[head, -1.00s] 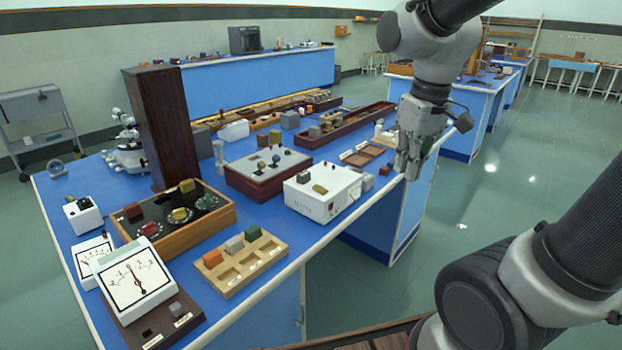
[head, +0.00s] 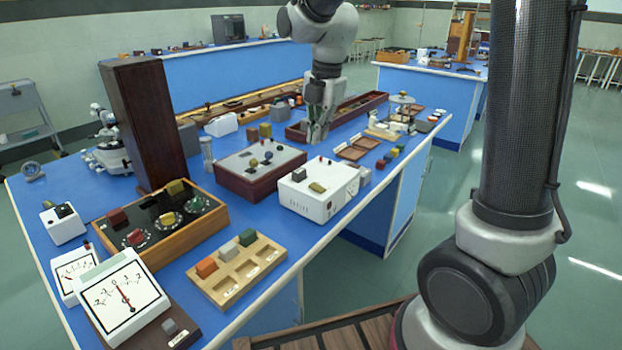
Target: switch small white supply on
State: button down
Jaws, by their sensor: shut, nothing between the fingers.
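A white box (head: 318,190) with small blocks and red knobs on top and marks on its front stands near the bench's front edge. A smaller white box (head: 63,224) with a black part on top stands at the bench's left end. I cannot tell for certain which is the small white supply, and no switch position is readable. My gripper (head: 314,140) points down, shut and empty. In the picture it is just above and behind the larger white box, far from the smaller one. Touching does not show.
A dark red box (head: 258,172) with knobs stands left of the larger white box. A tall dark wooden box (head: 146,125) rises behind. A wooden tray (head: 237,270), meters (head: 122,296) and a wooden-framed panel (head: 160,227) fill the front left. Small blocks (head: 387,160) lie to the right.

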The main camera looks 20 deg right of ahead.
aim_at(314, 192)
jog(key=f, duration=0.4)
jog(key=w+f, duration=0.1)
jog(key=f, duration=0.4)
jog(key=a+f, duration=0.1)
jog(key=f, duration=0.4)
jog(key=shift+w, duration=0.25)
jog(key=shift+w+a+f+g+h, duration=0.1)
jog(key=shift+a+f+g+h, duration=0.05)
jog(key=shift+f+g+h, duration=0.15)
jog(key=shift+r, duration=0.1)
jog(key=shift+s+d+r, duration=0.15)
jog(key=shift+s+d, duration=0.3)
jog(key=shift+s, duration=0.15)
